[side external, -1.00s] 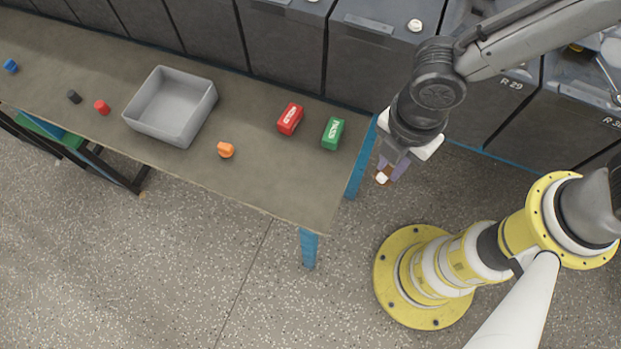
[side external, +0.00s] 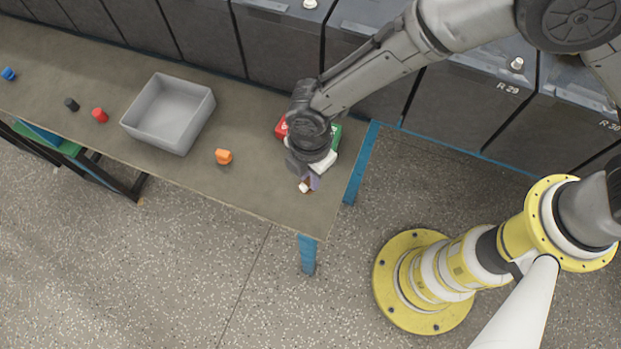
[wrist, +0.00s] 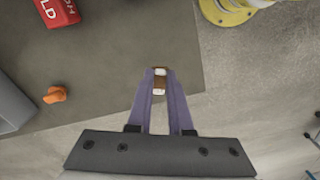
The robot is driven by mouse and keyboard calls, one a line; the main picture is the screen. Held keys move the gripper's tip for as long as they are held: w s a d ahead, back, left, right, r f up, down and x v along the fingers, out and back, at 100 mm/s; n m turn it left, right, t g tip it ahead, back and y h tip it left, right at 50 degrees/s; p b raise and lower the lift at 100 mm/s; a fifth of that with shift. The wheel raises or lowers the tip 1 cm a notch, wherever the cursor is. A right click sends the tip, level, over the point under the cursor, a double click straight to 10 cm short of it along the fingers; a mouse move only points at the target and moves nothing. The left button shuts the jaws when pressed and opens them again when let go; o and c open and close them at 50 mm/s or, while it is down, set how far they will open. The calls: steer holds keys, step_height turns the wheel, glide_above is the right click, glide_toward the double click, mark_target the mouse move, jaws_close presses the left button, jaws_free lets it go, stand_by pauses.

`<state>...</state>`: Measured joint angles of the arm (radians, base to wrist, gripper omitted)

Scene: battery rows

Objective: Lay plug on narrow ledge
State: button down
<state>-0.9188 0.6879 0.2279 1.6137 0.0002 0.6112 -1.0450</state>
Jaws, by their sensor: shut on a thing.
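A small white plug with a brown band (wrist: 160,80) is between the fingertips of my gripper (wrist: 159,88) in the wrist view. The plug's white end (side external: 304,188) also shows in the side external view, where my gripper (side external: 308,182) is over the right end of the narrow table (side external: 262,184). The gripper is shut on the plug. In the wrist view the plug lies near the table's edge line, with floor to its right. I cannot tell how high it is above the tabletop.
A red box (side external: 281,129) and a green box (side external: 336,134) are partly hidden behind my gripper. An orange knob (side external: 223,157) and a grey open bin (side external: 150,140) stand to the left. Red (side external: 99,115), black (side external: 71,104) and blue (side external: 8,74) caps lie farther left.

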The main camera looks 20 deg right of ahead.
steer(key=shift+f, duration=1.5)
steer(key=shift+f, duration=0.15)
steer(key=c, duration=0.8)
jaws_free()
steer(key=shift+c, duration=0.2)
step_height(320, 180, up, 12)
steer(key=shift+r, duration=0.2)
